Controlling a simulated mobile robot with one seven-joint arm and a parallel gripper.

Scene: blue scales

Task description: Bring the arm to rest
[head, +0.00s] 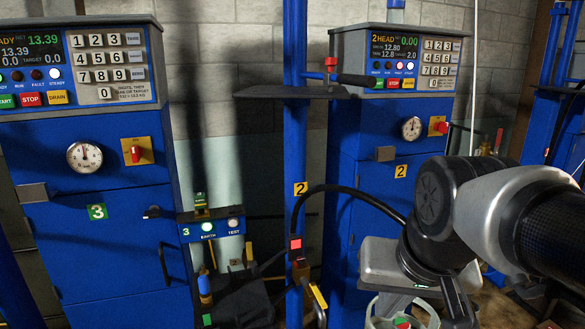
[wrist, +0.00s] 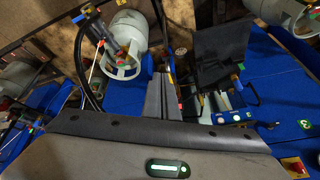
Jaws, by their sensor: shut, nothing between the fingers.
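My arm (head: 500,205) comes in from the right edge of the head view, in front of the blue scale cabinet marked 2. Its wrist bends down to my gripper (head: 458,303), whose dark fingers point downward near the bottom edge. In the wrist view the fingers of my gripper (wrist: 161,88) are together with nothing between them. The grey hand fills the bottom of that view. The gripper appears apart from the things around it, though their depth is hard to judge.
Scale cabinet 3 (head: 100,245) stands at left and scale cabinet 2 (head: 383,165) behind my arm. A blue post (head: 295,130) with a black hose (head: 350,190) stands between them. A grey gas cylinder (wrist: 128,38) stands beyond the fingers in the wrist view.

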